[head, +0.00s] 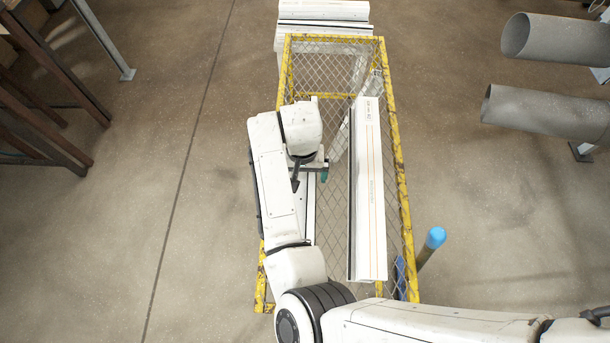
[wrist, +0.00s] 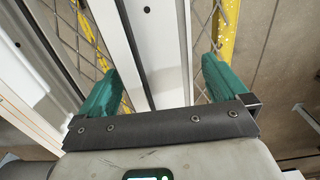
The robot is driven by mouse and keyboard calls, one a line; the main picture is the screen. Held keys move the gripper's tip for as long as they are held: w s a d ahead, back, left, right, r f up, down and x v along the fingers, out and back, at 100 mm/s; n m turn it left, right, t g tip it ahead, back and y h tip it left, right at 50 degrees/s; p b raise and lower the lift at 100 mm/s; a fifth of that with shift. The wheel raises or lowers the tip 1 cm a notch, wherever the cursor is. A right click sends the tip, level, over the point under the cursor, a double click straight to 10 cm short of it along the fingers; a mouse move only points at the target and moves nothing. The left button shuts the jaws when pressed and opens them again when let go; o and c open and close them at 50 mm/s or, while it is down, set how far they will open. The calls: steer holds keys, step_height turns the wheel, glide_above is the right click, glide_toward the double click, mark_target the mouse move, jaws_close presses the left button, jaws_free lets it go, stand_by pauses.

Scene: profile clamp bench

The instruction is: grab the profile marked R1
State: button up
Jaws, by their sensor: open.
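A white profile (head: 368,190) with a thin orange line and small print at its far end lies lengthwise on the right side of the bench. A second white profile (head: 310,205) lies to its left, mostly hidden under my arm. My gripper (head: 309,168) is over this left profile. In the wrist view my open gripper (wrist: 160,88) has a teal finger on each side of the white profile (wrist: 158,40), with nothing clamped. Whether the fingers reach down beside it is unclear. I cannot read an R1 mark on either profile.
The bench has a yellow frame (head: 400,165) with wire mesh. More white profiles (head: 322,12) are stacked beyond its far end. A blue-topped post (head: 435,238) is near the right edge.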

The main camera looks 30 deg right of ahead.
steer(key=shift+f, duration=0.55)
steer(key=shift+r, duration=0.1)
steer(key=c, duration=1.5)
